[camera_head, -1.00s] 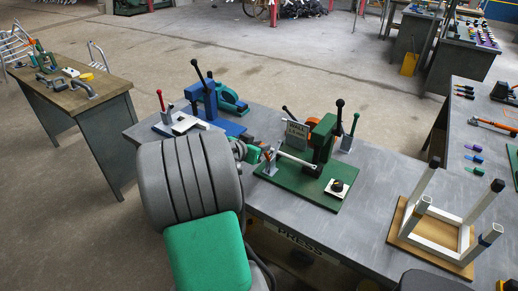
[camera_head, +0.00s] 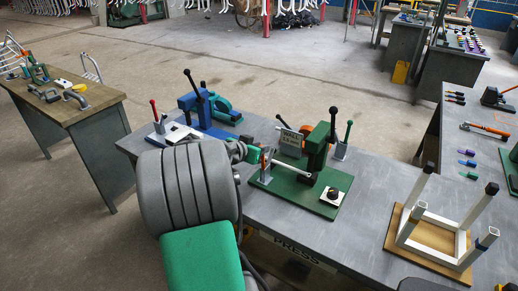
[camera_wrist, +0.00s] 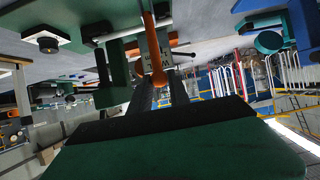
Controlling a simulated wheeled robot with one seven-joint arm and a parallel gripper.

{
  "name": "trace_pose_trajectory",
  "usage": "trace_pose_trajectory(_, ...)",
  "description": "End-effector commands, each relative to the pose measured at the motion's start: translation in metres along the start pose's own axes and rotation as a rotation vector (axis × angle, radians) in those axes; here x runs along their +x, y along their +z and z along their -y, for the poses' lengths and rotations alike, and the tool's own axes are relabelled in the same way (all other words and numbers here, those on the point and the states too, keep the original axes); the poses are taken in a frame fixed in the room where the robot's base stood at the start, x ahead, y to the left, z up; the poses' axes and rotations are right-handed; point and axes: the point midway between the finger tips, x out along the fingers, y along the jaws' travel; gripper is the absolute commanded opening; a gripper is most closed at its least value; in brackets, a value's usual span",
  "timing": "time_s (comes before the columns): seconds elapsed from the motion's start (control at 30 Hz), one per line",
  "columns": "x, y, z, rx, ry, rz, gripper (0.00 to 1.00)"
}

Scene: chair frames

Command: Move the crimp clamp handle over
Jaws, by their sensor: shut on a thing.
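The green fixture plate (camera_head: 315,203) lies on the grey bench, with a small clamp on a grey bracket (camera_head: 266,174) at its left side. The clamp's orange-red handle (camera_head: 264,158) is beside my gripper (camera_head: 258,156). The handle also shows in the wrist view (camera_wrist: 150,40), running down between the two dark fingers of my gripper (camera_wrist: 160,80). My gripper is shut on this handle. A pale rod (camera_head: 290,170) runs from the clamp toward the green press (camera_head: 319,145). My arm hides part of the bench left of the plate.
A small sign (camera_head: 291,138) stands behind the plate. A white-legged chair frame (camera_head: 435,232) on a wooden board is at the right. Bare bench lies between the plate and the frame.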

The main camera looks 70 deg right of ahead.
Motion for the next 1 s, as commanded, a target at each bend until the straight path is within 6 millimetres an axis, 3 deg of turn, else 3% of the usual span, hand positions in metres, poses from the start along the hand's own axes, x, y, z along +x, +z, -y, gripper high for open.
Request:
trace_pose_trajectory(0.3,0.015,-0.009,-0.001,0.002,0.002,-0.003,0.0)
trace_pose_trajectory(0.53,0.016,-0.011,-0.001,0.001,0.001,-0.003,0.0)
trace_pose_trajectory(0.57,0.016,-0.011,-0.001,0.001,0.001,-0.003,0.24)
trace_pose_trajectory(0.83,0.016,-0.01,0.0,0.0,0.0,-0.001,0.46)
trace_pose_trajectory(1.0,0.015,-0.01,0.0,0.0,-0.001,-0.001,0.48)
